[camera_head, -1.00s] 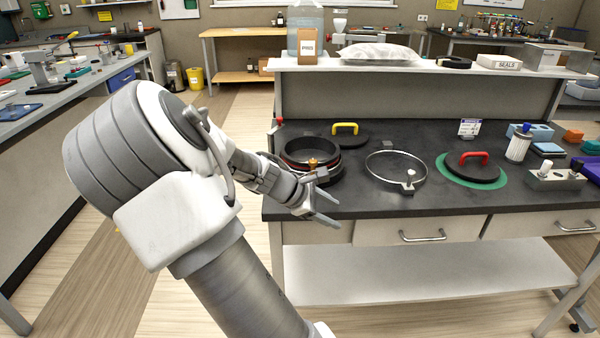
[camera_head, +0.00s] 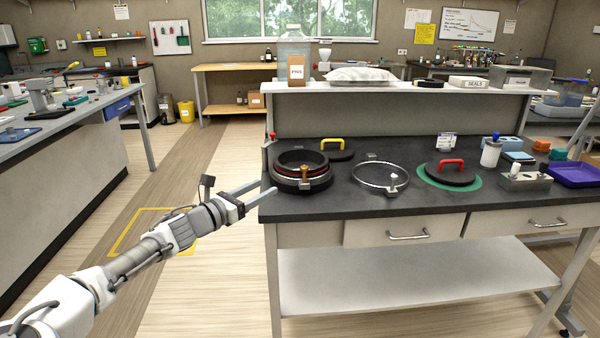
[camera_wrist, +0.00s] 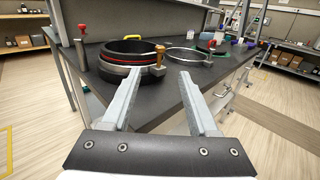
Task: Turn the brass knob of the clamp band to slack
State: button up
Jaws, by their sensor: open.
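The brass knob (camera_head: 304,173) stands at the front of the black ring port (camera_head: 300,158), on the left end of the dark bench. In the wrist view the knob (camera_wrist: 160,52) is upright on a small metal block at the side of the ring. My gripper (camera_head: 257,198) is open and empty, left of and in front of the knob, at the bench's front left edge. In the wrist view the open fingers (camera_wrist: 158,88) point toward the ring, apart from the knob.
A loose metal ring (camera_head: 380,177) lies right of the port. A black lid with yellow handle (camera_head: 337,149) is behind it, and a red-handled lid (camera_head: 450,173) is farther right. A red-topped lever (camera_head: 270,140) stands at the bench's left edge. A raised shelf (camera_head: 400,86) runs behind.

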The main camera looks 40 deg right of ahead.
aim_at(302, 168)
jog(key=b+x, duration=0.2)
jog(key=x, duration=1.5)
jog(key=shift+s+d+b, duration=0.1)
jog(key=shift+d+b, duration=0.05)
jog(key=shift+b, duration=0.15)
grip_shut()
